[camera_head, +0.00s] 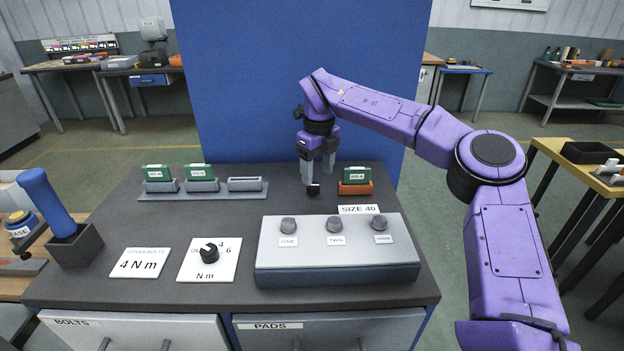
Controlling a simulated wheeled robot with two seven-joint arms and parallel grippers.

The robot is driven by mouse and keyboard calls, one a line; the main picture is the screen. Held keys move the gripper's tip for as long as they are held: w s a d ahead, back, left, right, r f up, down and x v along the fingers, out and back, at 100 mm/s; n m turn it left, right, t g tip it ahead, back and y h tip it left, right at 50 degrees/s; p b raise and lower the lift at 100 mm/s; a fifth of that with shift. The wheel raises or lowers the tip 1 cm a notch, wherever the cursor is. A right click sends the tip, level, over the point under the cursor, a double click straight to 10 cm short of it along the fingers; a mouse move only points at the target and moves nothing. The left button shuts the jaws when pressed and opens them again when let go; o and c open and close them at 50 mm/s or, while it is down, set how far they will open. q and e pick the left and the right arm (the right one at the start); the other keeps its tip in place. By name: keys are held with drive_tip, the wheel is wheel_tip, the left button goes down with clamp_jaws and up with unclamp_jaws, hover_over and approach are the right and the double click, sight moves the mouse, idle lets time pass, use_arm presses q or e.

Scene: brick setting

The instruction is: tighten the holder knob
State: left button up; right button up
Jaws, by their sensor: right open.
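My right gripper (318,178) reaches in from the right over the back of the dark bench and points down. Its two fingers are apart, with nothing visible between them. A small black knob (313,189) shows at the fingertips, just left of the orange holder; I cannot tell whether the fingers touch it. The orange holder (355,188) stands upright with a green card (357,175) in it, right of the gripper. A "SIZE 40" label (358,209) lies in front of it. My left gripper is not in view.
A grey box (337,272) with three knobs stands at front right. A black dial (209,252) sits on a white plate, beside a "4 N m" card (139,263). A grey rack (203,187) with green cards stands behind. A blue-handled tool (46,201) stands far left.

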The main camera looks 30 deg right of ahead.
sight(314, 185)
wheel_tip(314, 185, down, 3)
drive_tip(key=shift+r, duration=0.2)
drive_tip(key=shift+w+a+f, duration=0.15)
drive_tip(key=shift+w+f, duration=0.95)
drive_tip(key=shift+w, duration=0.15)
drive_tip(key=shift+s+r, duration=0.2)
drive_tip(key=shift+s, duration=0.15)
drive_tip(key=shift+s+r, duration=0.15)
drive_tip(key=shift+s, duration=0.15)
drive_tip(key=c, duration=1)
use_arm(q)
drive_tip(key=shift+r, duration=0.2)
use_arm(e)
drive_tip(key=shift+c, duration=0.2)
